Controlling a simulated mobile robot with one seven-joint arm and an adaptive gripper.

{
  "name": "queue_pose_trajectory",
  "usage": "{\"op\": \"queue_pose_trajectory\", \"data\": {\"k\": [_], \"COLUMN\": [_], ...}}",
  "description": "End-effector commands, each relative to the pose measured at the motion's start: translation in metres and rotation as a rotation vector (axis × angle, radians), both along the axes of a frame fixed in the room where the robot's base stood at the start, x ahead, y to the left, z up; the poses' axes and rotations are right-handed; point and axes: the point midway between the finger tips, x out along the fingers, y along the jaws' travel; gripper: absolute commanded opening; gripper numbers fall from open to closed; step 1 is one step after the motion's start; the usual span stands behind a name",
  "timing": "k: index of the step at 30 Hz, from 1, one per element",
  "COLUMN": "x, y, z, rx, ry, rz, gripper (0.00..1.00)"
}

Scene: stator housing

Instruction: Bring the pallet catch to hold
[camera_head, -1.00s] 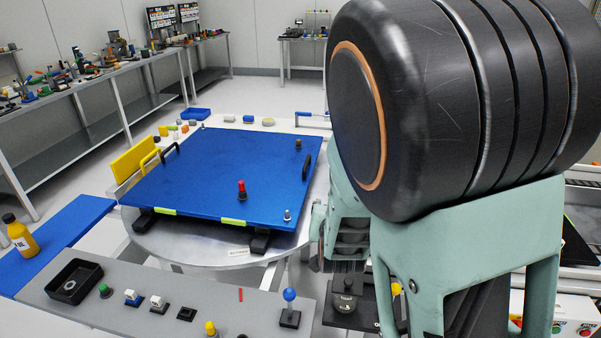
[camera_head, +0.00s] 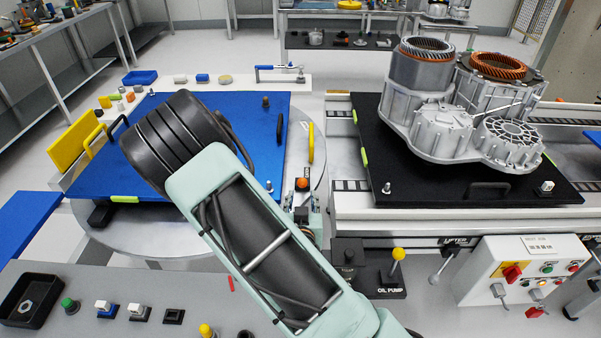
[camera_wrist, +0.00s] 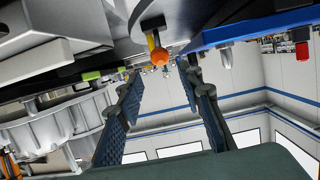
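In the head view an orange knob (camera_head: 303,184) stands at the turntable's right edge, beside the blue pallet (camera_head: 240,110). My gripper (camera_wrist: 163,76) has its two dark fingers spread apart, with nothing between them. The knob appears beyond the fingertips, roughly in line with the gap; I see no contact. In the head view my arm hides part of the pallet and turntable.
A black pallet (camera_head: 450,190) carries a large metal housing (camera_head: 435,130) on the conveyor at right. A yellow-knobbed oil pump lever (camera_head: 397,256) and a control box (camera_head: 525,268) stand in front. A yellow handle (camera_head: 311,142) rises beside the blue pallet.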

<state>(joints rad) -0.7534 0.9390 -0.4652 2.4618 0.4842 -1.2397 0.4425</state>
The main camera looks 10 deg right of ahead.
Motion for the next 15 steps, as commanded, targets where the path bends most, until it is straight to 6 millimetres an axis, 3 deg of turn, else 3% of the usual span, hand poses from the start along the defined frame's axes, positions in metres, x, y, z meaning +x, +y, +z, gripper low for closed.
{"op": "queue_pose_trajectory", "data": {"k": [15], "x": [0.039], "y": [-0.008], "z": [-0.012], "rx": [-0.001], "ry": [0.0], "rz": [0.0], "gripper": [0.34]}}
